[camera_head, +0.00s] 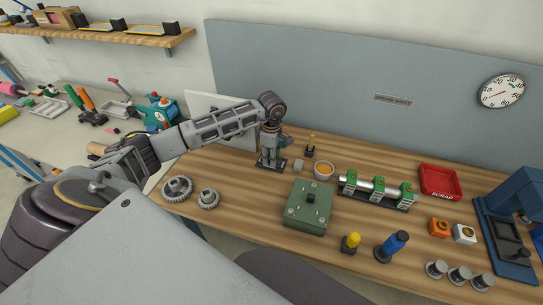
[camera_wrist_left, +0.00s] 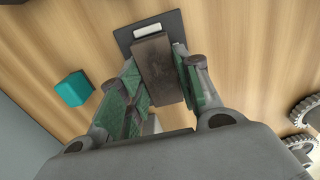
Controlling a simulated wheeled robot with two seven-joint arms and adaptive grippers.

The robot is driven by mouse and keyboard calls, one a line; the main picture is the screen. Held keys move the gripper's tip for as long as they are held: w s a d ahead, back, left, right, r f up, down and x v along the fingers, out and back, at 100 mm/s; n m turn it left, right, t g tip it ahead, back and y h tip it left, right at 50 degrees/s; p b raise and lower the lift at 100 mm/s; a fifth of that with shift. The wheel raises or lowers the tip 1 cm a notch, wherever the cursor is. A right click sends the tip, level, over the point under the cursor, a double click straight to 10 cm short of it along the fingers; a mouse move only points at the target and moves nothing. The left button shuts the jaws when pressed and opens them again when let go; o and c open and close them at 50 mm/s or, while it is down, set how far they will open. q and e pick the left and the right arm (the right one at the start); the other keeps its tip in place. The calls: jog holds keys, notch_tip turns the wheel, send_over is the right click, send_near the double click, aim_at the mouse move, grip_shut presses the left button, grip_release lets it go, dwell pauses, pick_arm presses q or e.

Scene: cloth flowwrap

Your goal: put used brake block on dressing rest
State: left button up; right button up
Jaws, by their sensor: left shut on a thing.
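In the left wrist view, a dark brown block (camera_wrist_left: 158,70), which looks like the used brake block, sits between the green-padded fingers of my left gripper (camera_wrist_left: 155,66). The gripper is shut on it. Just beyond lies a dark flat plate (camera_wrist_left: 122,36) with a short white bar on it, likely the dressing rest. The block overlaps the plate's edge in this view; I cannot tell whether they touch. In the head view my left gripper (camera_head: 269,158) points down over the dark plate (camera_head: 281,165) at the back of the wooden table, hiding the block. My right gripper is not in view.
A teal block (camera_wrist_left: 72,88) lies beside the plate. Two gears (camera_head: 177,189) are at the table's left. A red scrap tray (camera_head: 457,184) is farther right.

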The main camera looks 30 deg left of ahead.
pick_arm(q)
jog(key=o, duration=1.2)
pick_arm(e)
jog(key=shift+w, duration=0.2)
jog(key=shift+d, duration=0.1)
pick_arm(q)
jog(key=shift+r, duration=0.6)
notch_tip(320, 180, up, 11)
jog(key=b, duration=0.1)
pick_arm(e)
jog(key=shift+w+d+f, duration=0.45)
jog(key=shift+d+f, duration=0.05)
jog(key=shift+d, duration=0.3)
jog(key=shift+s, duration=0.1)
